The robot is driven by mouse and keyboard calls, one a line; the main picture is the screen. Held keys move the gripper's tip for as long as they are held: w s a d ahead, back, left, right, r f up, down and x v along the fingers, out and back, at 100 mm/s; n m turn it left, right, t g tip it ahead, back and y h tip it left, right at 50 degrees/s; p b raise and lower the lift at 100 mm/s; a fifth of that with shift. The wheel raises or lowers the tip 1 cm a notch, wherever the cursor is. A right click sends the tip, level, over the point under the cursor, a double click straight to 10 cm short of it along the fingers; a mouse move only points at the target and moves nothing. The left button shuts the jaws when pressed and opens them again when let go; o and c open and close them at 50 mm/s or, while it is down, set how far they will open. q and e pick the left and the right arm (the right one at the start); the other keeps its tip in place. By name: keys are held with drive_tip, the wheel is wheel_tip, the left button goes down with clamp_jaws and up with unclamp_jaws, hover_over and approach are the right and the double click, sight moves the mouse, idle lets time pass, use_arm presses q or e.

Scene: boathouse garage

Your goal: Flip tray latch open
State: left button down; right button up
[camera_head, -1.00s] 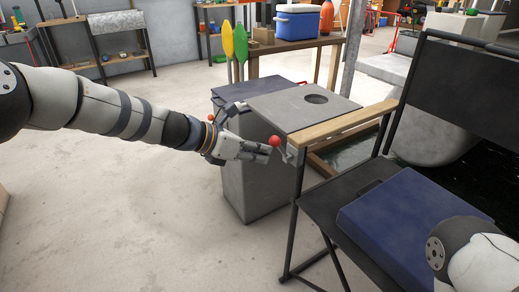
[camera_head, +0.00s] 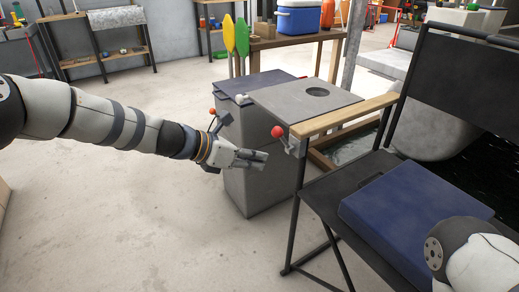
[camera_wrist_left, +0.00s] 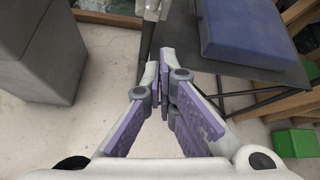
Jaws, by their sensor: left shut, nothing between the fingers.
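The grey tray (camera_head: 285,98) with a round hole lies level beside the black folding chair, edged by a wooden armrest (camera_head: 345,115). Its latch (camera_head: 277,131) has a red ball knob on a short lever, at a metal bracket (camera_head: 296,147) under the tray's near corner. My left gripper (camera_head: 264,160) is shut and empty, below and slightly left of the knob, apart from it. The wrist view shows its closed fingers (camera_wrist_left: 164,75) pointing toward the chair; the red knob is not visible there. My right gripper is out of view.
A grey cabinet (camera_head: 250,185) stands close behind my left gripper. Another red ball (camera_head: 212,111) on a lever shows near my left wrist. A navy cushion (camera_head: 400,215) lies on the chair seat. The floor at left is clear.

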use_arm(q)
drive_tip(key=s+a+r+p, duration=0.1)
drive_tip(key=s+a+r, duration=0.1)
drive_tip(key=a+r, duration=0.3)
wheel_tip(320, 180, up, 3)
drive_tip(key=shift+s+f, duration=0.1)
drive_tip(key=shift+s, duration=0.2)
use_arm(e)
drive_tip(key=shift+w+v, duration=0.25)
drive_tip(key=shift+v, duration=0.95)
use_arm(q)
drive_tip(key=shift+f+p, duration=0.1)
drive_tip(key=shift+p, duration=0.2)
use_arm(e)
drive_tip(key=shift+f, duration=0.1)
